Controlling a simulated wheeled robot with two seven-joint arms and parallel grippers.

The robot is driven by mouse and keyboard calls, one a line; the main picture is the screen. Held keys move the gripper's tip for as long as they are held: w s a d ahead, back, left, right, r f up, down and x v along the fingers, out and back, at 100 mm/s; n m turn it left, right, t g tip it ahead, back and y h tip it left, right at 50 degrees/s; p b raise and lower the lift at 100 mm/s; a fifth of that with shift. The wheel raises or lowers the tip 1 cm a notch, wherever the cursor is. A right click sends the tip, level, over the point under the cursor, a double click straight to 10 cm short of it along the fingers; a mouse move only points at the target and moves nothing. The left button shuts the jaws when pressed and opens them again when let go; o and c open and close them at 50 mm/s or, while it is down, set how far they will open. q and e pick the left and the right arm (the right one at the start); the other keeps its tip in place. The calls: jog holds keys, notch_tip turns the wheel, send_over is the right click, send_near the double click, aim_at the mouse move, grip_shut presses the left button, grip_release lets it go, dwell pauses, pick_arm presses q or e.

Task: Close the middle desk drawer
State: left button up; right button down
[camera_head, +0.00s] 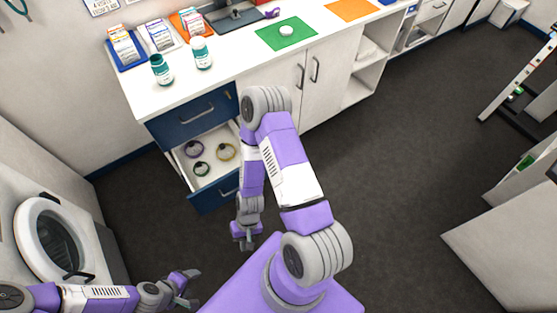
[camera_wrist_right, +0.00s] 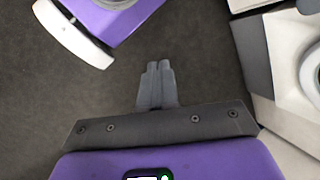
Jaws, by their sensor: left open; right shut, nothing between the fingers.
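The middle desk drawer (camera_head: 207,200) is pulled out under the shut top drawer (camera_head: 180,127). It has a blue front with a metal handle and a white inside, where a few coloured rings (camera_head: 227,151) lie. My right arm crosses in front of its right side and hides part of it. My right gripper (camera_head: 244,241) hangs over the floor in front of the drawer, apart from it; in the right wrist view (camera_wrist_right: 157,66) its fingers are together and empty. My left gripper (camera_head: 193,287) is open and empty at lower left, away from the drawer.
A white washer (camera_head: 85,205) stands at the left. The white counter (camera_head: 240,62) holds bottles (camera_head: 162,69), trays of packets and coloured mats. White cabinet doors (camera_head: 320,80) are to the right of the drawers.

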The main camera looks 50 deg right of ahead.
notch_tip(320, 180, down, 5)
jog(key=a+m+y+b, duration=0.1)
jog(key=m+y+b, duration=0.2)
jog(key=m+y, duration=0.55)
jog(key=w+d+f+m+t+h+b, duration=0.35)
jog(key=w+d+m+t, duration=0.7)
jog(key=m+t, duration=0.4)
jog(key=s+d+f+m+t+h+b, duration=0.1)
jog(key=d+f+m+t+h, duration=0.15)
jog(key=d+m+h, duration=0.6)
jog(key=s+d+f+m+t+h+b, duration=0.1)
jog(key=d+f+m+t+h, duration=0.15)
jog(key=d+h, duration=0.7)
jog(key=w+d+y+b, duration=0.1)
jog(key=w+d+y, duration=0.1)
jog(key=w, duration=0.4)
jog(key=w+d+n+y+b, duration=0.1)
jog(key=w+d+y, duration=0.1)
jog(key=w+d, duration=0.2)
jog(key=x, duration=0.2)
jog(key=shift+w, duration=0.45)
